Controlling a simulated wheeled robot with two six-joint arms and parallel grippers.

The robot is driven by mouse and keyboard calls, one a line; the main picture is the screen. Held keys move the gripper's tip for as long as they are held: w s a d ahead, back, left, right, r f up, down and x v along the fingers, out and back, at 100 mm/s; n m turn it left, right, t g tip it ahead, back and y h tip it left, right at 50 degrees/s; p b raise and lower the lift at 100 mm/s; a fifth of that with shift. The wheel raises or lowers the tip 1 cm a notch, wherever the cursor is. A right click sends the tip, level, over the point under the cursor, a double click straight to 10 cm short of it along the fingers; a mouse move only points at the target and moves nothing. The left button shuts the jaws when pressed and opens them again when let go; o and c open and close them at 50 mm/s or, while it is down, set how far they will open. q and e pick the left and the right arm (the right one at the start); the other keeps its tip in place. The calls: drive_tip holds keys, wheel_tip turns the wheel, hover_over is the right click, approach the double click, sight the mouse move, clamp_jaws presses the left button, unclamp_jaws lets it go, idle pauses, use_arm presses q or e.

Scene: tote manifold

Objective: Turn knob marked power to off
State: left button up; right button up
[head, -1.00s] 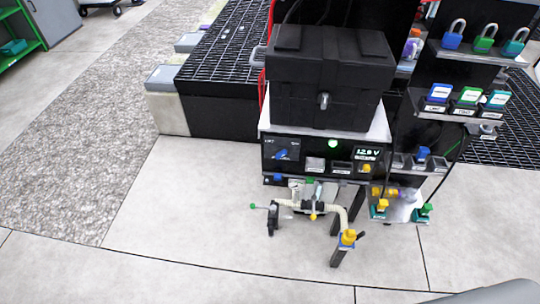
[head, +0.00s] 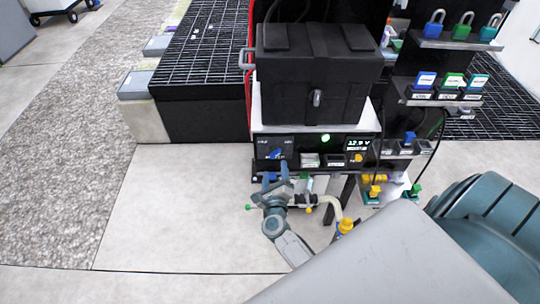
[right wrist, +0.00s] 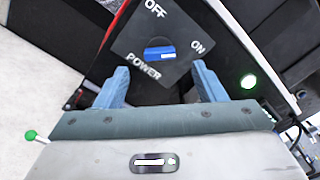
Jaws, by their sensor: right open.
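The blue power knob (head: 276,154) sits on the dark square plate at the left of the black control panel. In the right wrist view the knob (right wrist: 159,53) shows between the words OFF and POWER, with ON at its right. Its blue bar lies roughly level in that picture, its right end towards the ON side. My right gripper (head: 276,177) is open just below and in front of the knob. In the right wrist view its two blue fingers (right wrist: 160,72) stand apart, one on each side and short of the knob, holding nothing. My left gripper is not in view.
A green lamp (head: 325,138) is lit on the panel beside a voltage display (head: 358,144). A black box (head: 318,75) stands above. Beige piping (head: 331,205) with a yellow valve handle (head: 345,226) is below.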

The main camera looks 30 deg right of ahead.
sight(274, 155)
drive_tip(key=p+x, duration=0.1)
drive_tip(key=x, duration=0.6)
drive_tip(key=shift+w, duration=0.1)
drive_tip(key=c, duration=1)
